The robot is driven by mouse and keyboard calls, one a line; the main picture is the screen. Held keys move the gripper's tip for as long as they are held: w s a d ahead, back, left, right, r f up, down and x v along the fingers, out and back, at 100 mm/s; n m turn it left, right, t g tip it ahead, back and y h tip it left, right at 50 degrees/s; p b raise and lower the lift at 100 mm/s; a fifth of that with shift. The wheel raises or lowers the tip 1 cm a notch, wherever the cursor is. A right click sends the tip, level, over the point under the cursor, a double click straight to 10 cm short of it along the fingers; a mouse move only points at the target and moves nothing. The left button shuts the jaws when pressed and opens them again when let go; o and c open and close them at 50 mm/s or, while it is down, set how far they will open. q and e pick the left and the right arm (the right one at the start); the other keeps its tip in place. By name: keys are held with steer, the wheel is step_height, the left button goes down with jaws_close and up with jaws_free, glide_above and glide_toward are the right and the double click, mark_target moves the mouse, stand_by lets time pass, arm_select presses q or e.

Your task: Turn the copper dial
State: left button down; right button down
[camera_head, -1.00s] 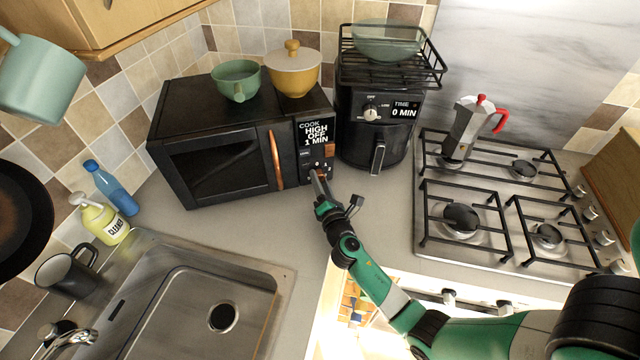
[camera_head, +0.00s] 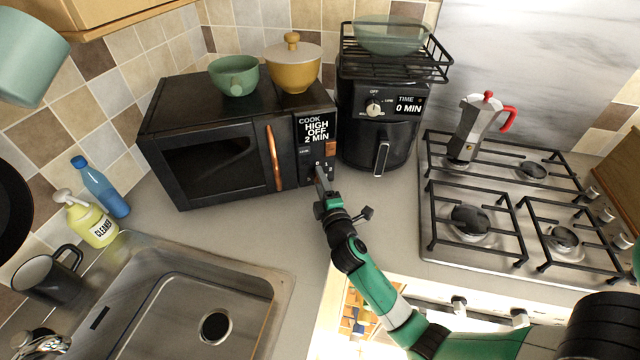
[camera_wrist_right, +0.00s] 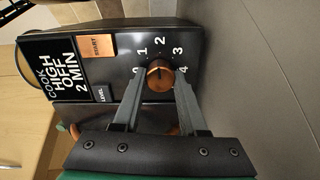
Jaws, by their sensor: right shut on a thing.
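The black microwave (camera_head: 220,145) stands on the counter with its door closed. Its copper dial (camera_wrist_right: 159,75) sits on the control panel, ringed by white numbers, in the right wrist view. My right gripper (camera_wrist_right: 158,92) has its two fingers on either side of the dial, shut on it. In the head view my right gripper (camera_head: 321,178) reaches the lower part of the panel and hides the dial there. The display (camera_head: 316,130) reads COOK HIGH OFF 2 MIN. A copper START button (camera_wrist_right: 99,46) and a LEVEL button (camera_wrist_right: 102,93) are on the panel. My left gripper is not in view.
A green bowl (camera_head: 234,75) and a lidded yellow pot (camera_head: 292,66) stand on the microwave. The air fryer (camera_head: 375,130) stands close to its right. The stove (camera_head: 440,230) with a moka pot (camera_head: 474,127) is further right. The sink (camera_head: 170,300) is at front left.

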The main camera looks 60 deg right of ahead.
steer(key=shift+m, duration=0.6)
steer(key=shift+c, duration=2.2)
jaws_free()
steer(key=b+v, duration=0.1)
steer(key=v, duration=0.9)
steer(key=shift+s+a, duration=0.1)
steer(key=shift+a, duration=0.2)
steer(key=shift+s+a, duration=0.35)
steer(key=shift+s, duration=0.1)
